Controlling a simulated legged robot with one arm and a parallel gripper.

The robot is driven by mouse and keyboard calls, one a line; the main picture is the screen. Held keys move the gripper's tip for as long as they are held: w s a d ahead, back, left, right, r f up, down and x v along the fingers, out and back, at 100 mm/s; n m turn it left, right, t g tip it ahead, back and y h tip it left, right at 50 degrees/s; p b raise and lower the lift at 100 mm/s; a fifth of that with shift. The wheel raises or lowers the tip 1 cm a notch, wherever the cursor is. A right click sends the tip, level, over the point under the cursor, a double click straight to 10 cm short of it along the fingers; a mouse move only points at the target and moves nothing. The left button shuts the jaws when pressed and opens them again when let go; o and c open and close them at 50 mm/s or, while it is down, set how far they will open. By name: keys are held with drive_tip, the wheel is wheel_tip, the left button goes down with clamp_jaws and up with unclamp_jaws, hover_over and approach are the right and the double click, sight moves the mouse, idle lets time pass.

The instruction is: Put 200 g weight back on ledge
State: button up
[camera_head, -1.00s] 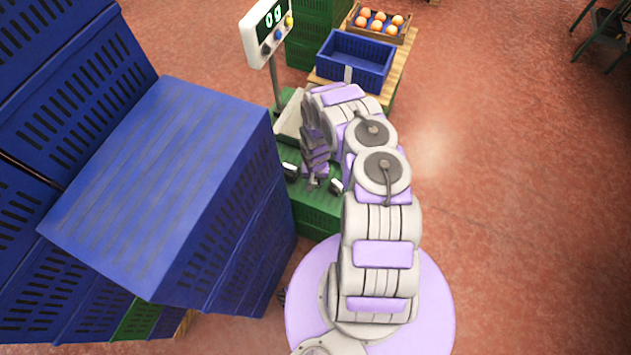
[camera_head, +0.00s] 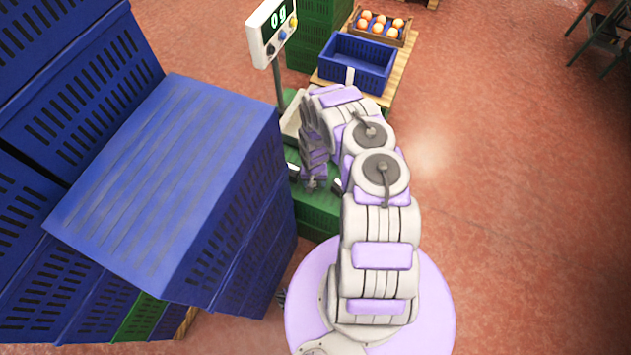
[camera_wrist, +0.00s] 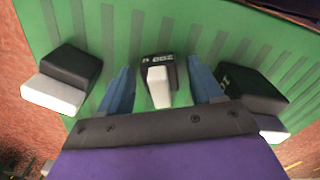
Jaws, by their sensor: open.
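The 200 g weight (camera_wrist: 158,80), dark with a pale grip and an upside-down "200" label, stands on the green slatted ledge (camera_wrist: 120,30) in the wrist view. My gripper (camera_wrist: 161,68) is open, with one blue finger on each side of this weight and a visible gap to each. In the head view my gripper (camera_head: 314,182) is low over the green crate surface, and the arm hides most of what is under it. The 200 g weight cannot be made out there.
Similar dark-and-pale weights stand left (camera_wrist: 62,78) and right (camera_wrist: 250,95) of my fingers. The scale display (camera_head: 272,28) reads 0 g above its tray (camera_head: 291,122). Blue crates (camera_head: 165,190) crowd the left.

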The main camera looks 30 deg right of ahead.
drive_tip(key=r+p, duration=0.2)
drive_tip(key=r, duration=0.1)
drive_tip(key=r+p, duration=0.2)
drive_tip(key=r, duration=0.2)
drive_tip(key=r+p, duration=0.2)
drive_tip(key=r, duration=0.2)
drive_tip(key=shift+d, duration=0.3)
drive_tip(key=s+d+r+n+g+h+p, duration=0.1)
drive_tip(key=s+r, duration=0.1)
drive_tip(key=r, duration=1.5)
drive_tip(key=s+r+h, duration=0.1)
drive_tip(key=s+r, duration=0.1)
drive_tip(key=r, duration=1.5)
drive_tip(key=s+a+r+n+y, duration=0.1)
drive_tip(key=s+a+r, duration=0.6)
drive_tip(key=s+r, duration=0.45)
drive_tip(key=s+a+r+n, duration=0.1)
drive_tip(key=s+a+r, duration=0.1)
drive_tip(key=s, duration=0.3)
drive_tip(key=s+a+r+n, duration=0.1)
drive_tip(key=s+a+r, duration=0.2)
drive_tip(key=s, duration=0.3)
drive_tip(key=s+a+r+n+y, duration=0.1)
drive_tip(key=s+a+r, duration=0.2)
drive_tip(key=s+r, duration=0.1)
drive_tip(key=shift+s+n+g, duration=0.4)
drive_tip(key=shift+s, duration=0.4)
